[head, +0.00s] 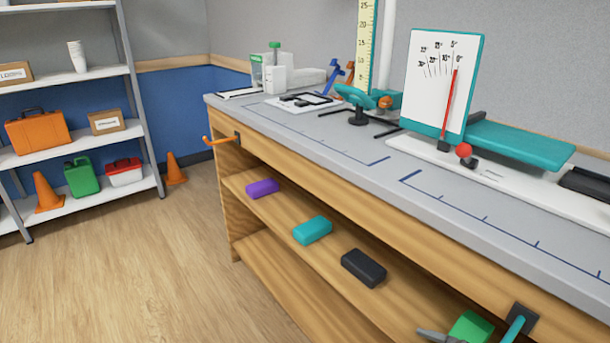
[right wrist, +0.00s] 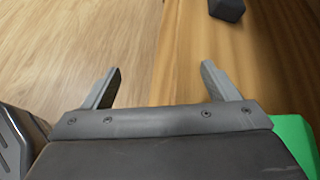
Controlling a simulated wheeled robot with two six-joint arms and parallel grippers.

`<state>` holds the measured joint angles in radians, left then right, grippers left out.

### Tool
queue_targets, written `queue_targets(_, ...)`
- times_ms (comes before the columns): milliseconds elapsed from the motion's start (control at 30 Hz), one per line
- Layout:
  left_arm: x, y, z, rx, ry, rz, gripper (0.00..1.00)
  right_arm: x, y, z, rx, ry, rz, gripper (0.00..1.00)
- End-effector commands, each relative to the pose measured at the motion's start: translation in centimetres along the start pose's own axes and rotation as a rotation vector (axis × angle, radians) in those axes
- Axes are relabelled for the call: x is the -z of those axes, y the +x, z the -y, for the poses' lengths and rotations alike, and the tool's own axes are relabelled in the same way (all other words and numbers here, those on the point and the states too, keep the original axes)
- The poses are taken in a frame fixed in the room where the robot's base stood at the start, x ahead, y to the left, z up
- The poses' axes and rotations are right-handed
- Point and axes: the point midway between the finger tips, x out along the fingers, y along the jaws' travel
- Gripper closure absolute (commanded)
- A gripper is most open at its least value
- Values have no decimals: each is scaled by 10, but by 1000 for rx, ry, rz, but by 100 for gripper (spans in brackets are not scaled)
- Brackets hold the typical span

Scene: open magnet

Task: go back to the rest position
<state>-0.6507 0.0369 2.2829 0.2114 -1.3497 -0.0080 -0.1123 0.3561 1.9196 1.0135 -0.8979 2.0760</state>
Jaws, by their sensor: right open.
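My right gripper shows at the bottom right of the head view (head: 440,337), only its grey finger part visible, in front of the wooden bench's shelf. In the right wrist view the gripper (right wrist: 162,85) is open, with two grey fingers wide apart and nothing between them. Beneath them are the shelf's wood and, to the left, the floor. A green block (head: 472,327) is close beside the gripper; a green surface also shows at the lower right of the wrist view (right wrist: 296,140). My left gripper is not in view.
The shelf (head: 285,216) holds purple (head: 262,188), teal (head: 313,230) and black (head: 363,267) blocks. A teal hook (head: 514,328) and an orange hook (head: 219,141) stick out from the bench front. Instruments stand on the bench top (head: 300,150). The floor (head: 140,260) at left is clear.

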Motion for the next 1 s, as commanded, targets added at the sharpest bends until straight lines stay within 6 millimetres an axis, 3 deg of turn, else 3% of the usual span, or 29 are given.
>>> queue_targets(233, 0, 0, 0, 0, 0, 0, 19, 25, -11, -37, -43, -324, -96, 19)
queue_targets(467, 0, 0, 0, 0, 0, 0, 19, 59, -34, -86, -161, -801, -224, 19)
queue_targets(800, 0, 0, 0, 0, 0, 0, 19, 100, -84, -148, -466, -1464, -349, 19)
queue_targets(1000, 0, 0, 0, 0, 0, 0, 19, 115, -114, -173, -671, -1749, -360, 19)
